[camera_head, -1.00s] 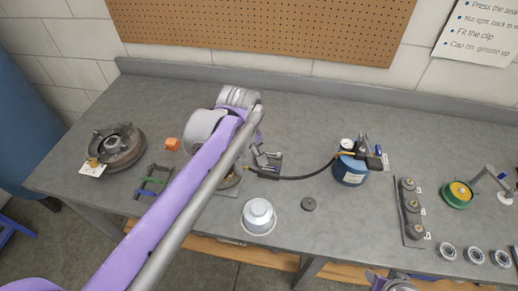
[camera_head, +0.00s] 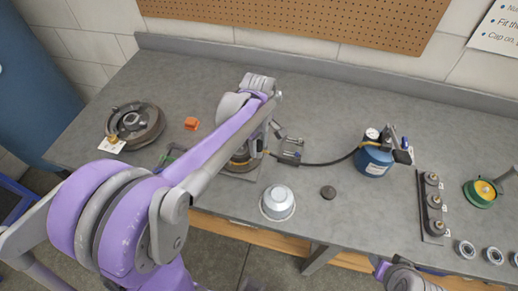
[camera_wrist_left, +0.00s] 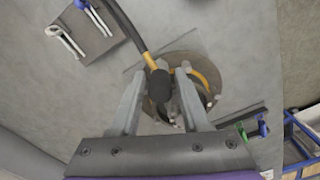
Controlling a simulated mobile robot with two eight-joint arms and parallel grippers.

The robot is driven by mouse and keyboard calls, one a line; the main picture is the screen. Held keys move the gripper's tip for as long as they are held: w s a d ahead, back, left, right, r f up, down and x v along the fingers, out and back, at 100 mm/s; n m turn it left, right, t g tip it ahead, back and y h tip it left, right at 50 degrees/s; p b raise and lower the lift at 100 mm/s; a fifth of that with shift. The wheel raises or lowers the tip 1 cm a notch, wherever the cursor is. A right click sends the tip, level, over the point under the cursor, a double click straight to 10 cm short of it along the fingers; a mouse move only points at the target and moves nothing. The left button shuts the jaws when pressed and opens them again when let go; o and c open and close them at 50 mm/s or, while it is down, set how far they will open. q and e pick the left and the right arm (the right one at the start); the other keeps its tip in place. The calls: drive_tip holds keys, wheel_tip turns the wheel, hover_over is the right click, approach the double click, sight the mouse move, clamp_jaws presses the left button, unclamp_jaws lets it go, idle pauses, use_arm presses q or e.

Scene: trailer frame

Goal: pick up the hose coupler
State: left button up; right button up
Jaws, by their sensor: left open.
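The hose coupler is the black and yellow end of the black hose. In the left wrist view the coupler (camera_wrist_left: 159,86) lies between the fingers of my left gripper (camera_wrist_left: 157,78), which is open. Whether either finger touches it I cannot tell. In the head view the coupler's yellow end (camera_head: 266,152) shows just right of my left arm. The arm hides most of the left gripper there. A round brown part (camera_head: 240,163) on a plate lies under the gripper, partly hidden. The hose (camera_head: 325,163) runs right to a blue tank (camera_head: 373,161).
A metal stand with clips (camera_head: 290,150) is close to the right of my gripper. Bare bench extends behind.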

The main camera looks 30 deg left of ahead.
sight(259, 142)
use_arm(q)
drive_tip(key=shift+f, duration=0.65)
clamp_jaws()
drive_tip(key=shift+r, duration=0.15)
wheel_tip(259, 142, up, 9)
drive_tip(key=shift+r+p, duration=0.15)
drive_tip(key=shift+p, duration=0.15)
drive_tip(key=shift+r, duration=0.6)
drive_tip(key=shift+r+p, duration=0.9)
drive_tip(key=shift+r, duration=0.35)
use_arm(e)
drive_tip(key=r, duration=0.1)
drive_tip(key=w+r, duration=0.1)
drive_tip(key=r, duration=0.1)
drive_tip(key=shift+w+r, duration=0.1)
